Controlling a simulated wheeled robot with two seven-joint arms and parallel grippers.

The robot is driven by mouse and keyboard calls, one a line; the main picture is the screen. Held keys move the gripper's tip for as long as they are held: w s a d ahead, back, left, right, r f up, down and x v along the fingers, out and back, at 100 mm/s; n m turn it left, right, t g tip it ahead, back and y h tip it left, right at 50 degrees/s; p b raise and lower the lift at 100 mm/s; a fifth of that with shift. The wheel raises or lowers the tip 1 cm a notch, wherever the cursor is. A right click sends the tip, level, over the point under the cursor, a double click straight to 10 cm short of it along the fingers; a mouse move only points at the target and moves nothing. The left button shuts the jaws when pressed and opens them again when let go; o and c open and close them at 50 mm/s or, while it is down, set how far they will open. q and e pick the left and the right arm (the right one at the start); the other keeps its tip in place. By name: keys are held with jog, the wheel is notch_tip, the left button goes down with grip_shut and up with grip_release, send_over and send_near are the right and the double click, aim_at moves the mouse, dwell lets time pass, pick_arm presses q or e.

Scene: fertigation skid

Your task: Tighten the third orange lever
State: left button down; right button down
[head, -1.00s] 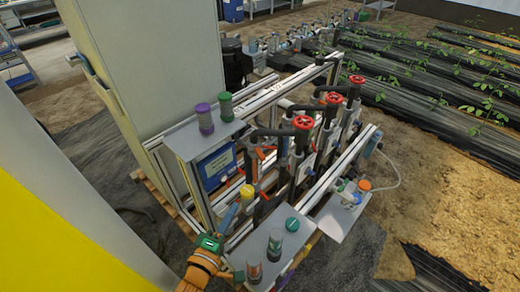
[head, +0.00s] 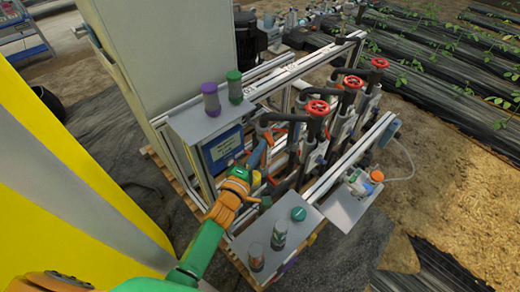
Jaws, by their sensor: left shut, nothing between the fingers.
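My left gripper (head: 263,144) reaches in from the lower left, its green and orange hand beside the near side of the skid. Its blue-grey fingers are shut and empty, pointing up and away among the pipes. The fingertips are close to an orange lever (head: 268,137) on the dark pipework; I cannot tell whether they touch. Another orange lever (head: 272,180) shows lower down, right of the hand. The hand and pipes partly hide this area, so I cannot tell which lever is the third. My right gripper is not in view.
Red handwheels (head: 317,107) top the dark pipes. Purple (head: 211,100) and green (head: 234,88) capped containers stand on the upper shelf, above a blue panel (head: 222,150). A lower shelf (head: 302,233) holds jars. Right of it is a plate with an orange-capped bottle (head: 376,176).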

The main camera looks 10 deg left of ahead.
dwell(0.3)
pick_arm(q)
jog(key=shift+w+d+r, duration=0.1)
jog(key=shift+d, duration=0.3)
jog(key=shift+w+d, duration=0.15)
jog(key=shift+d, duration=0.4)
